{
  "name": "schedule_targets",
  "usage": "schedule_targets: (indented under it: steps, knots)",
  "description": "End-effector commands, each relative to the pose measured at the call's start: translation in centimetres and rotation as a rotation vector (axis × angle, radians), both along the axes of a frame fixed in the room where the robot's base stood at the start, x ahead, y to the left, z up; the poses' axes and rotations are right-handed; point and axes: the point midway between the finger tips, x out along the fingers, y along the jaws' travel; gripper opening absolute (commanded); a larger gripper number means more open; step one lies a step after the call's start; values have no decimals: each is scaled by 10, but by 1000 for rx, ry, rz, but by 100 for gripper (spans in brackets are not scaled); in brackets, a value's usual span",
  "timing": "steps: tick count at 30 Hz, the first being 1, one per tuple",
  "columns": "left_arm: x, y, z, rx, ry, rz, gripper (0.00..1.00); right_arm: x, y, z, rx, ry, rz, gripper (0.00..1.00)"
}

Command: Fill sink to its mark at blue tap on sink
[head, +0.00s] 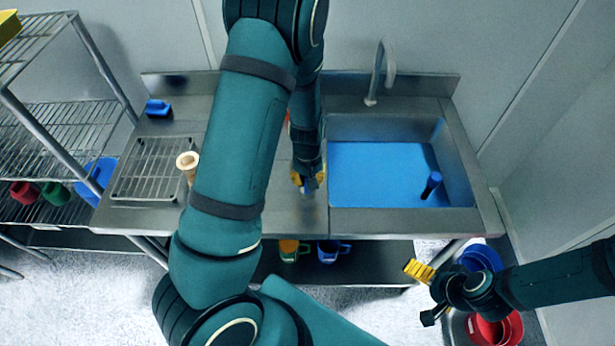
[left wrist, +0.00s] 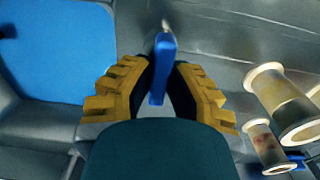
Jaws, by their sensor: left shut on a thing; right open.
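The sink (head: 455,165) is at the right of the steel counter and holds a wide, flat sheet of blue water (head: 380,172). I cannot make out a mark on its wall. A grey curved spout (head: 378,72) stands behind the sink; I see no stream from it. My left gripper (head: 308,183) is over the counter just left of the sink, shut on a blue lever, which I take for the blue tap's handle (left wrist: 163,65). The water also shows in the left wrist view (left wrist: 60,45). My right gripper (head: 425,293) is open and empty, in front of the counter at the lower right.
A dark blue object (head: 431,185) stands in the water. A wire rack (head: 155,170), a beige cylinder (head: 187,163) and a blue item (head: 157,107) are left on the counter. Mugs (head: 328,251) sit below. Buckets (head: 495,330) are on the right; wire shelving (head: 60,130) stands left.

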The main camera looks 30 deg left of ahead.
Motion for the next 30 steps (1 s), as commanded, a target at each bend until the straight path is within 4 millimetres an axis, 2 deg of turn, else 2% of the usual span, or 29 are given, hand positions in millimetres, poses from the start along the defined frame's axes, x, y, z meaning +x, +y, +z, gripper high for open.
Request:
schedule_targets:
  steps: [16,17,18,19,30]
  knots:
    - [-2,-1,-1,-1,5,32,0,0,0,1,0,0,0,100]
    - [-2,-1,-1,-1,6,32,25,0,0,1,0,0,0,100]
    - [-2,-1,-1,-1,5,32,39,0,0,1,0,0,0,100]
    - [-2,-1,-1,-1,5,32,47,0,0,1,0,0,0,100]
    - [0,-1,4,0,0,30,47,0,0,1,0,0,0,100]
